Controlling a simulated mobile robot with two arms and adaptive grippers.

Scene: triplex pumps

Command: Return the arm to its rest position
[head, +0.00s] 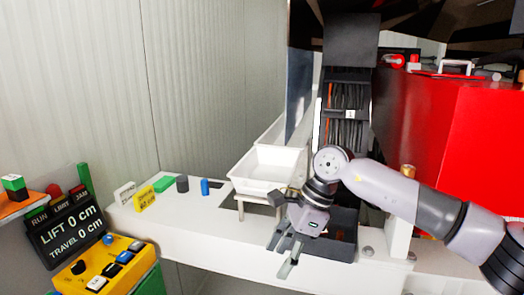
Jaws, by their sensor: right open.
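My right arm comes in from the right side of the head view. Its gripper (286,254) hangs tilted downward in front of the white bench (190,237). Its fingers are apart, and I see nothing held between them. A dark open bin (345,245) sits right behind and beside the gripper, partly covered by my arm. The inside of the bin is mostly hidden. My left gripper does not show.
Small blocks, including a green one (163,184) and a blue cylinder (205,187), stand at left. A yellow control box (105,268) is lower left. A red cabinet (445,135) fills the right.

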